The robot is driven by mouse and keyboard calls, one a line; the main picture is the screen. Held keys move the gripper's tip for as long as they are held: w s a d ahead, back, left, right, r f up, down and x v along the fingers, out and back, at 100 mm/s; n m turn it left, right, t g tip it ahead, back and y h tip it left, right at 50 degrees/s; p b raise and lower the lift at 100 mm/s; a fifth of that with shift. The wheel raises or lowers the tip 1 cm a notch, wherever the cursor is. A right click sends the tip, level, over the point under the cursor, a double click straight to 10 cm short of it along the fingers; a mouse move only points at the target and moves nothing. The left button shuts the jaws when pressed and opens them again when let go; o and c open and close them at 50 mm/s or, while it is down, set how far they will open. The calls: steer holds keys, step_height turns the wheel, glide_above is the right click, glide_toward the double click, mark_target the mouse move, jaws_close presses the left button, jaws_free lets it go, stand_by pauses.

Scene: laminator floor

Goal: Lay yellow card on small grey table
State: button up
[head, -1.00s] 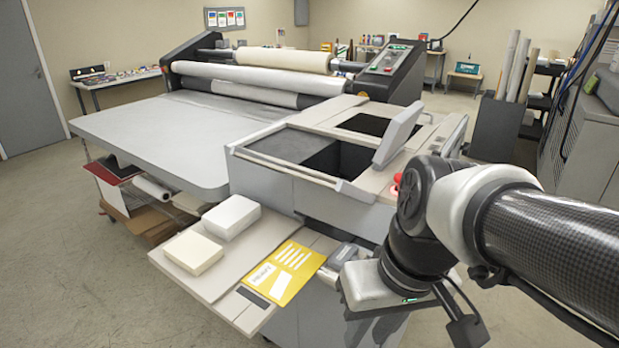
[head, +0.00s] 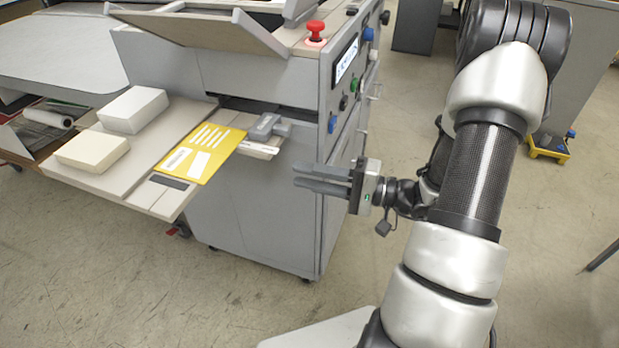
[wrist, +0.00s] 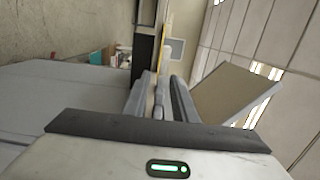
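The yellow card (head: 201,155), with white strips and a label on it, lies flat on the pale side shelf (head: 146,150) of the machine. Its right end is beside a grey stapler-like block (head: 266,127). My gripper (head: 296,178) is right of the card, apart from it, with its fingers pointing left toward the machine's front. In the wrist view the two fingers (wrist: 160,98) stand apart with a gap between them, and I see nothing held. A thin yellow edge shows beyond them. I cannot single out a small grey table in the current views.
Two pale blocks, one white (head: 134,109) and one cream (head: 92,151), sit on the shelf left of the card. The machine's control side has a red button (head: 316,31) and a tilted lid (head: 200,27) above.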

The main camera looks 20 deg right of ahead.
mark_target(225, 160)
steer(key=shift+a, duration=0.1)
steer(key=x, duration=1.7)
steer(key=shift+a, duration=0.25)
jaws_close()
